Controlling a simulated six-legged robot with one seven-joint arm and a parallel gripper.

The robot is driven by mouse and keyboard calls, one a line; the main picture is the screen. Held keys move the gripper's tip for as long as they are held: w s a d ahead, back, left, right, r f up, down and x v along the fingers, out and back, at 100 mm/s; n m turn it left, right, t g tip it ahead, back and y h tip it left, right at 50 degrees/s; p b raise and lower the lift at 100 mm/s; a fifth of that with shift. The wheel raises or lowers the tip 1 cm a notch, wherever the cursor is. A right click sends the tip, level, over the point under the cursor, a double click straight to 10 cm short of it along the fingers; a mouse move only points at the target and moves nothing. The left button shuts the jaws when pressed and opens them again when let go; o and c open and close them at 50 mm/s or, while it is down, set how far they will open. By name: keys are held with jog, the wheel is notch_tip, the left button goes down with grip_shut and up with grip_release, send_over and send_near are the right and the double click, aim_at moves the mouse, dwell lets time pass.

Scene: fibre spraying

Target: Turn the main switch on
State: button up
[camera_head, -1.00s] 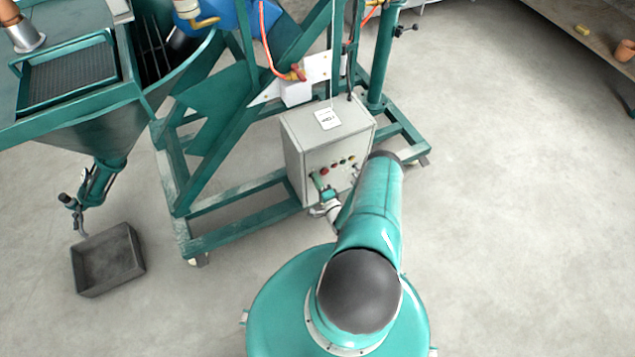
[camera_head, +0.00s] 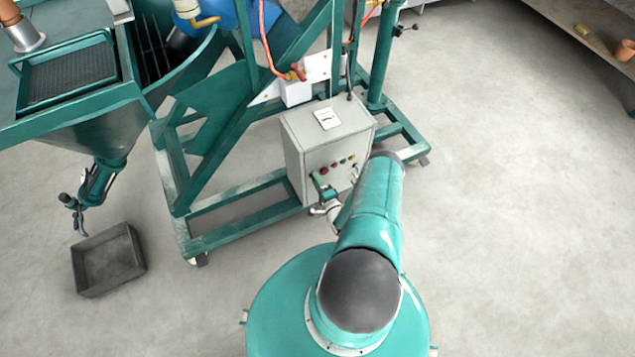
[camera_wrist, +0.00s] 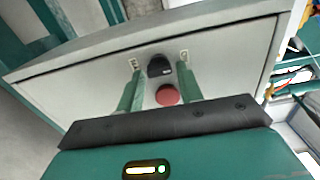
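The grey control box (camera_head: 300,158) stands on the green frame, with a row of small buttons on its front. In the wrist view, a black rotary switch (camera_wrist: 160,66) sits on the box's front panel (camera_wrist: 90,83), with a red round button (camera_wrist: 168,95) just below it. My gripper (camera_wrist: 159,64) is open, its two green fingers pointing at the panel, one on each side of the black switch. Gaps show between the fingers and the switch. I cannot tell how far the tips are from the panel. In the head view, my gripper (camera_head: 319,183) is close to the box's front, partly hidden by my arm.
The green machine frame (camera_head: 235,233) surrounds the box. A green hopper (camera_head: 75,135) is at the left, with a dark tray (camera_head: 108,260) on the floor below. An orange hose (camera_head: 267,45) hangs above the box. The floor at right is clear.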

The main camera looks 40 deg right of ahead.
jog(key=v, duration=1.3)
jog(key=shift+s+a, duration=0.15)
jog(key=shift+s, duration=0.2)
